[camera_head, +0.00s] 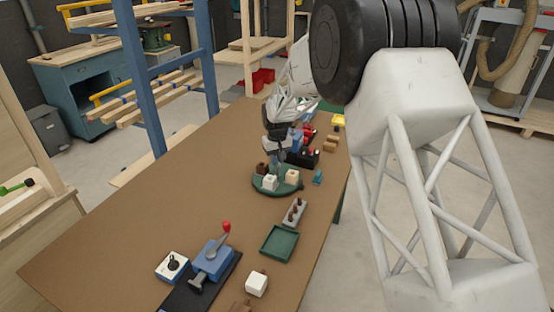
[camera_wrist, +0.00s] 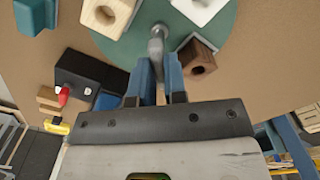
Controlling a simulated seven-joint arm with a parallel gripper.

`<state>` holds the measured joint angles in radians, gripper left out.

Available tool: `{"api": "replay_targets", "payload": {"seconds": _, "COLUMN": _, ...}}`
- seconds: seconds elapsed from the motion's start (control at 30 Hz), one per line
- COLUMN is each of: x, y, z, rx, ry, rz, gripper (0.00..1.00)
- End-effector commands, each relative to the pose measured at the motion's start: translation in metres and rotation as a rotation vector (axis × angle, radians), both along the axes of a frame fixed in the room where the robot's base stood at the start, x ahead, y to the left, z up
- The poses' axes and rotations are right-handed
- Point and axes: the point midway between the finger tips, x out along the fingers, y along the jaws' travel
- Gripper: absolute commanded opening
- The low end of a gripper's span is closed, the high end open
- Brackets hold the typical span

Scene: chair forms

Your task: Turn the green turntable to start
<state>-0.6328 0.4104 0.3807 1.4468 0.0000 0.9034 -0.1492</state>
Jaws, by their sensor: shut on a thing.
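The green turntable (camera_head: 284,190) is a flat round disc on the brown table, below my gripper (camera_head: 275,166). In the wrist view the green turntable (camera_wrist: 229,38) fills the top middle. A white block (camera_head: 270,184), a pale wood block (camera_head: 292,177) and a dark brown block (camera_head: 262,169) stand on it. In the wrist view, my gripper's blue fingers (camera_wrist: 158,80) are shut on a grey upright handle (camera_wrist: 156,47) on the turntable. The lower part of the grip is partly hidden by the fingers.
A black box (camera_wrist: 88,76) and a teal block (camera_head: 317,177) lie close to the turntable. A grey peg rack (camera_head: 294,212), a green tray (camera_head: 279,243) and a blue lever device (camera_head: 212,258) stand nearer. The table's left middle is clear.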

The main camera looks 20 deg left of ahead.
Motion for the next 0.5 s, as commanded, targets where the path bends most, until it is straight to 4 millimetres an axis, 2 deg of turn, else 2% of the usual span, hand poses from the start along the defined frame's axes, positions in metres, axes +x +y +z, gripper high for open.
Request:
{"api": "replay_targets", "payload": {"seconds": 0.37, "x": -0.0006, "y": -0.0001, "z": 0.0001, "rx": -0.001, "ry": 0.001, "rz": 0.004, "gripper": 0.0}}
{"api": "replay_targets", "payload": {"seconds": 0.4, "x": -0.0006, "y": -0.0001, "z": 0.0001, "rx": -0.001, "ry": 0.001, "rz": 0.004, "gripper": 0.16}}
{"api": "replay_targets", "payload": {"seconds": 0.5, "x": -0.0004, "y": -0.0001, "z": 0.0, "rx": -0.001, "ry": 0.001, "rz": 0.004, "gripper": 0.31}}
